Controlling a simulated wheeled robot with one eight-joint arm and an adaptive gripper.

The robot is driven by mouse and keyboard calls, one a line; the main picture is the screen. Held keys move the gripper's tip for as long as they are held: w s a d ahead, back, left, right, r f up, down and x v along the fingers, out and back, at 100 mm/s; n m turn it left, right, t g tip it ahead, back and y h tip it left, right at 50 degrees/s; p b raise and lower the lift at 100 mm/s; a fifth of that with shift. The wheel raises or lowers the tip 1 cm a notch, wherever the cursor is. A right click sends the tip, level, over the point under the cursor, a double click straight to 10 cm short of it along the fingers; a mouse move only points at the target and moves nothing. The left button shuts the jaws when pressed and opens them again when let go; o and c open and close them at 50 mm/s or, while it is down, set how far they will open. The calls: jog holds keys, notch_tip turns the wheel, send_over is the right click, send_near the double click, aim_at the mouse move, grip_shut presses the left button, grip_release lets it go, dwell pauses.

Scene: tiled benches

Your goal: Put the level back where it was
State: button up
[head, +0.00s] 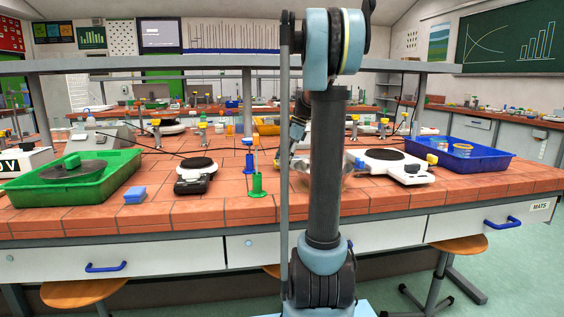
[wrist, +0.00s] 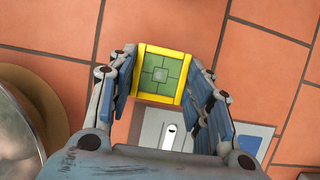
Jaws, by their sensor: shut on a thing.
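A grey, white and blue flat piece (wrist: 250,138) lies partly hidden below the level, between and beyond the fingers.
A shiny round bowl (wrist: 14,128) with a tan rim is close on the left.

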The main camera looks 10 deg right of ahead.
jog(key=shift+f, duration=0.55)
jog(key=o, duration=1.1)
jog(key=v, duration=1.3)
jog(key=shift+a+r, duration=0.15)
jog(key=shift+a, duration=0.05)
